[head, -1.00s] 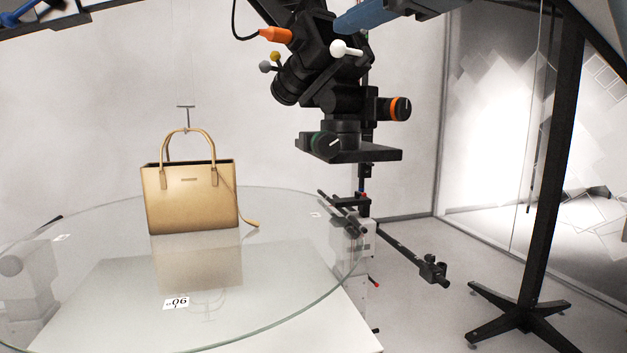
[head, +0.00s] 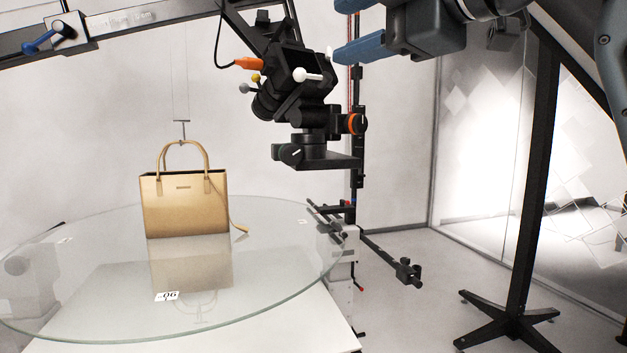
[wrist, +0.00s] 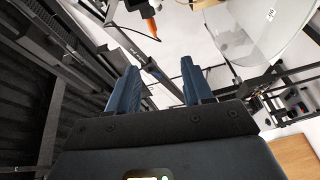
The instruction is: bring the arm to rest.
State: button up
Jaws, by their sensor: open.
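My gripper (head: 345,28) is at the top of the head view, with its blue fingers pointing left. The fingers are spread with a gap between them, and nothing is between them. In the wrist view the two blue fingers (wrist: 158,92) also stand apart and empty. In the head view the gripper is up and to the right of the black camera mount head (head: 300,90), and the upper finger is partly cut by the top edge. I cannot tell how near the fingers are to the mount in depth.
A tan handbag (head: 186,208) stands upright on the round glass turntable (head: 90,310). A black rail (head: 150,20) crosses the upper left. A black stand (head: 530,200) rises at the right, in front of a glass partition (head: 470,130).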

jog(key=w+d+f+m+t, duration=0.1)
jog(key=d+f+m+t, duration=0.1)
jog(key=f+m, duration=0.45)
jog(key=w+d+f+m+t, duration=0.15)
jog(key=f+m, duration=0.25)
jog(key=f, duration=0.6)
jog(key=s+d+f+m+t+h, duration=0.1)
jog(key=s+d+f+m+h, duration=0.15)
jog(key=f, duration=0.35)
jog(key=s+d+f+m+h, duration=0.1)
jog(key=s+f+m, duration=0.25)
jog(key=f, duration=0.35)
jog(key=s+d+f+m+t+h, duration=0.1)
jog(key=s+d+f+m+h, duration=0.1)
jog(key=f+m, duration=0.3)
jog(key=s+d+f+m+g+h, duration=0.2)
jog(key=s+d+f+m+h, duration=0.15)
jog(key=s+f, duration=1.1)
jog(key=s+d+g, duration=0.1)
jog(key=s+d, duration=0.1)
jog(key=s, duration=0.8)
jog(key=s+d+f+g+h, duration=0.1)
jog(key=s+d, duration=0.1)
jog(key=s, duration=0.8)
jog(key=shift+s+d+f+n, duration=0.15)
jog(key=shift+s+f+n, duration=0.15)
jog(key=shift+s, duration=0.1)
jog(key=shift+c, duration=0.4)
